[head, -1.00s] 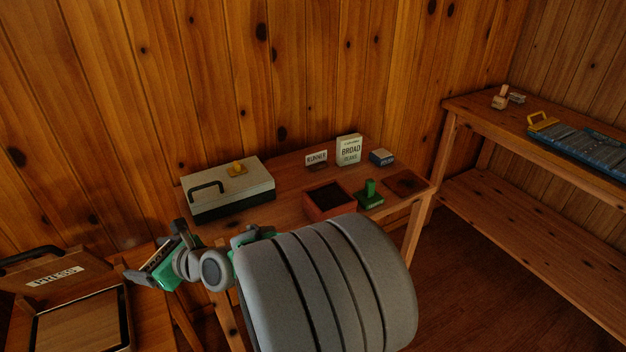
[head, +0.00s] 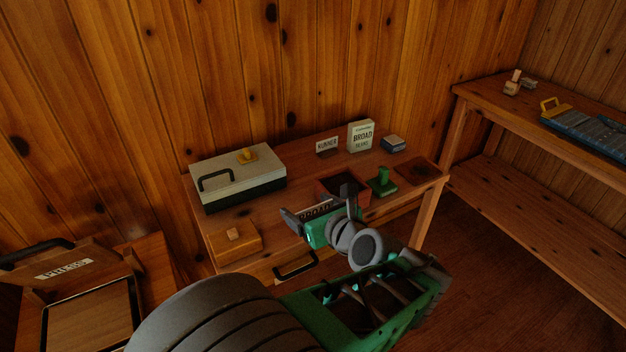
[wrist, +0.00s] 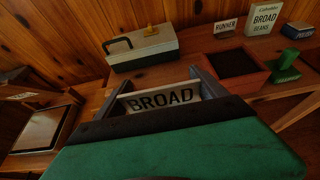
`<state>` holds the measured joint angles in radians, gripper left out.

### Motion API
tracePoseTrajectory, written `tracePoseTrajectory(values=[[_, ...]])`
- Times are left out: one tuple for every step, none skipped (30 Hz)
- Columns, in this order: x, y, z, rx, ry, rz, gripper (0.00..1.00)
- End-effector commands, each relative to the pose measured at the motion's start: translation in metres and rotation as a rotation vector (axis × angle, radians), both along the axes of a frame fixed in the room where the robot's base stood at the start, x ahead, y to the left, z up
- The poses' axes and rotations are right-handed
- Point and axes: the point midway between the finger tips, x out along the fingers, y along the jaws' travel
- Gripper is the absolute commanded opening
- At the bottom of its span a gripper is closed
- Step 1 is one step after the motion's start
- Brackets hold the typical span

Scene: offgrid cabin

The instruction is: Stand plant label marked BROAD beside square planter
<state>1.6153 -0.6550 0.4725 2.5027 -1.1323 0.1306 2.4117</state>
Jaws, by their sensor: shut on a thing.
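My gripper (head: 319,206) is shut on the plant label marked BROAD (wrist: 160,99), a pale plate with dark letters lying between the fingers in the wrist view. The label (head: 314,211) shows only in part in the head view. The gripper is in front of the square planter (head: 331,184), a reddish box with dark soil, and partly hides it there. In the wrist view the planter (wrist: 262,82) is ahead and to the right of the held label, apart from it. A small RUNNER label (head: 327,146) stands upright behind the planter.
A BROAD beans packet (head: 361,137), a small blue box (head: 393,144) and a green stamp-like object (head: 382,182) stand near the planter. A lidded toolbox (head: 238,180) and a wooden block (head: 234,243) are on the table's left. The press (head: 70,290) is at far left.

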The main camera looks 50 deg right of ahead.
Motion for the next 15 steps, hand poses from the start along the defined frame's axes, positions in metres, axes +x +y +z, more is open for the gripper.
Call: tracePoseTrajectory(values=[[0.003,-0.002,-0.003,0.000,0.000,0.001,0.41],[0.007,-0.004,-0.005,0.001,0.000,0.003,0.41],[0.014,-0.006,-0.009,0.004,0.000,0.006,0.41],[0.020,-0.008,-0.013,0.003,0.000,0.009,0.41],[0.027,-0.012,-0.017,0.003,0.000,0.011,0.41],[0.038,-0.018,-0.022,0.004,0.001,0.011,0.41],[0.045,-0.022,-0.026,0.004,0.001,0.011,0.41],[0.052,-0.027,-0.030,0.005,0.002,0.009,0.41],[0.063,-0.033,-0.035,0.003,0.001,0.009,0.41],[0.070,-0.038,-0.039,0.003,0.001,0.007,0.41],[0.077,-0.042,-0.043,0.005,0.002,0.008,0.41],[0.085,-0.047,-0.053,0.005,0.003,0.005,0.41],[0.089,-0.050,-0.061,0.007,0.002,0.004,0.41],[0.094,-0.053,-0.068,0.006,0.003,0.003,0.41],[0.100,-0.057,-0.076,0.005,0.003,0.003,0.41]])
